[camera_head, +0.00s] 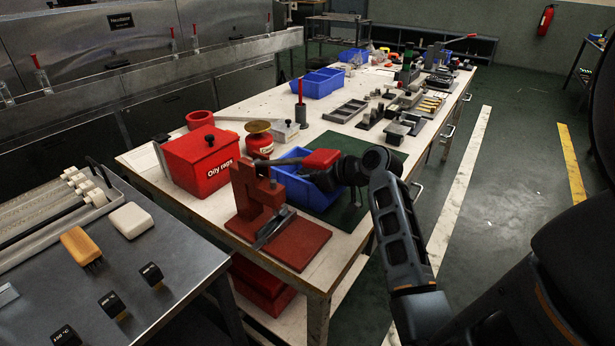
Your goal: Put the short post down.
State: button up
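My gripper (355,192) points down over the green mat (345,213), just right of a blue bin (306,193) near the front of the long workbench. It is small and dark in this view, and I cannot tell whether its fingers are open or shut. I cannot make out a short post in or under it. A grey cylindrical post (301,116) with a red rod on top stands upright farther back on the bench, apart from my gripper.
A red arbor press (262,208) stands at the near corner, its red-gripped lever reaching close to my gripper. A red oily-rags box (201,160) and red can (259,140) are to the left. Blocks and fixtures crowd the bench behind. Some green mat is bare.

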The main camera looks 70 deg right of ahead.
jog(key=shift+f, duration=0.15)
jog(key=o, duration=1.2)
jog(key=shift+r, duration=0.2)
jog(key=v, duration=1.2)
